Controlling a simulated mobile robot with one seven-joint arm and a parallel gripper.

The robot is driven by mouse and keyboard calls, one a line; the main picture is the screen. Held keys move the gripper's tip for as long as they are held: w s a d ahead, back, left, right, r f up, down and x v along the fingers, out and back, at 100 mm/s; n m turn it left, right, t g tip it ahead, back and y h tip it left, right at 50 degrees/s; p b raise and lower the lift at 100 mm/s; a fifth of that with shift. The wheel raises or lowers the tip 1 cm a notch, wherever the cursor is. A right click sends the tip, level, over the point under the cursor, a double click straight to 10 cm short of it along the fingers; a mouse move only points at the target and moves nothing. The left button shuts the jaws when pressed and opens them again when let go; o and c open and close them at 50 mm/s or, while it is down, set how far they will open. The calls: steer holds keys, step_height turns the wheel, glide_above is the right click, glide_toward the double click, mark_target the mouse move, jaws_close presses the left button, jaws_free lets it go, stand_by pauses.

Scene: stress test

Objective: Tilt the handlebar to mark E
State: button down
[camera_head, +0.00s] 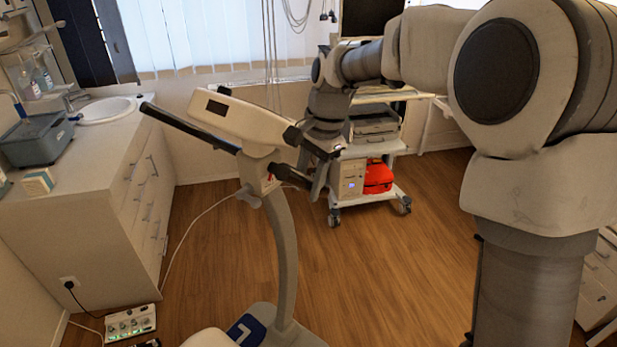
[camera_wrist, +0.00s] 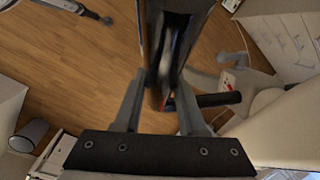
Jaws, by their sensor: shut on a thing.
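The exercise bike's handlebar has a black left grip (camera_head: 190,128) that slants up to the left from the grey-white post (camera_head: 281,245). Its right grip (camera_head: 288,174) reaches toward my gripper (camera_head: 313,178), which is at its end. In the wrist view my gripper (camera_wrist: 159,104) has its two grey fingers on either side of a dark bar (camera_wrist: 172,50), shut on the handlebar. A white console (camera_head: 236,118) sits above the handlebar. I cannot make out any mark E or other letters. The fingertips' exact contact is partly hidden.
A white counter with a sink (camera_head: 104,110) stands at the left. A wheeled cart with a red bag (camera_head: 377,177) stands behind my gripper. A small control box (camera_head: 130,323) with a cable lies on the floor at lower left. Wood floor is clear right of the post.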

steer(key=shift+w+r, duration=0.15)
steer(key=shift+r, duration=0.05)
steer(key=c, duration=0.7)
jaws_free()
steer(key=shift+o, duration=1)
steer(key=shift+f, duration=0.1)
steer(key=d+r, duration=0.1)
steer(key=r, duration=0.7)
steer(key=d+r, duration=0.2)
steer(key=r, duration=0.7)
steer(key=shift+d, duration=0.3)
steer(key=shift+w, duration=0.1)
steer(key=s+d+f+n+t+b, duration=0.1)
steer(key=s+d+f, duration=0.3)
steer(key=s, duration=0.4)
steer(key=s+d+f+n+t+h+b, duration=0.1)
steer(key=s+d+f+n+t, duration=0.2)
steer(key=s, duration=0.5)
steer(key=s+d+f+n+t+h+b, duration=0.1)
steer(key=s+d+f+n, duration=0.3)
steer(key=s+d+f, duration=0.2)
steer(key=shift+s+d+f+t+b, duration=0.15)
steer(key=shift+s+f+t+b, duration=0.25)
steer(key=shift+s+f, duration=0.55)
